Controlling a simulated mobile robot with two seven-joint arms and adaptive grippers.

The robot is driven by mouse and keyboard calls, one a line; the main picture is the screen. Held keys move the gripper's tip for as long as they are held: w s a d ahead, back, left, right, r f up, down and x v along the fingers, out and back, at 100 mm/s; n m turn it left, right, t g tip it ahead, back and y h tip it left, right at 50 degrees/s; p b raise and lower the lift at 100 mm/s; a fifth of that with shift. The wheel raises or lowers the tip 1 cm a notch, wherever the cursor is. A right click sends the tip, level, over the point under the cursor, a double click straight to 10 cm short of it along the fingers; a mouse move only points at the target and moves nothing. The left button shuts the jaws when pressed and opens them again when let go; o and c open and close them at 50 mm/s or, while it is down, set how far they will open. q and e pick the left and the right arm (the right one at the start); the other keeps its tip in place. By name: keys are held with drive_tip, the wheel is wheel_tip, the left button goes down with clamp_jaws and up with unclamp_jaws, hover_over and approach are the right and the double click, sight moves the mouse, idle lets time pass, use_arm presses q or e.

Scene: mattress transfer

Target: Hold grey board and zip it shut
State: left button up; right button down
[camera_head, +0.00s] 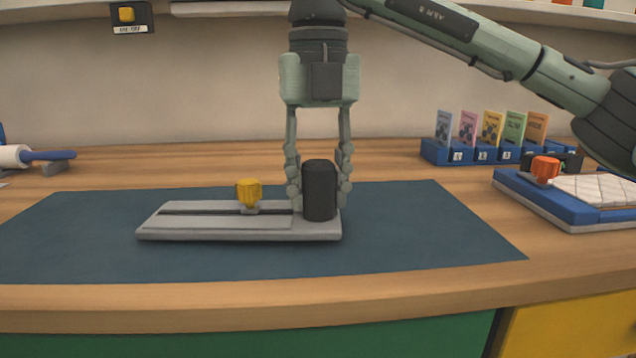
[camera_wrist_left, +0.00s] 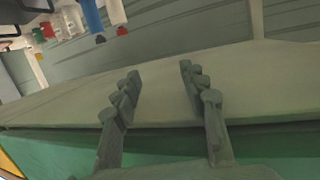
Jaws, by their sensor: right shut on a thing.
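The grey board (camera_head: 220,223) lies flat on the blue mat. A dark slot runs along it, with a yellow zip knob (camera_head: 249,191) standing near the slot's middle. A black upright cylinder (camera_head: 319,190) stands at the board's right end. My right gripper (camera_head: 319,195) points down from above, its fingers on either side of the black cylinder and shut on it. My left gripper (camera_wrist_left: 160,90) shows only in the left wrist view. Its fingers are apart with nothing between them, near the edge of a pale surface.
A blue mat (camera_head: 420,230) covers the middle of the wooden table (camera_head: 150,297). At the right lies a blue tray (camera_head: 540,203) with a quilted white pad and an orange knob. A blue card rack (camera_head: 433,152) stands behind. A roller (camera_head: 14,156) lies at the far left.

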use_arm(q)
drive_tip(key=shift+d+r+t, duration=0.35)
drive_tip(key=shift+t, duration=0.05)
use_arm(e)
drive_tip(key=shift+f, duration=0.2)
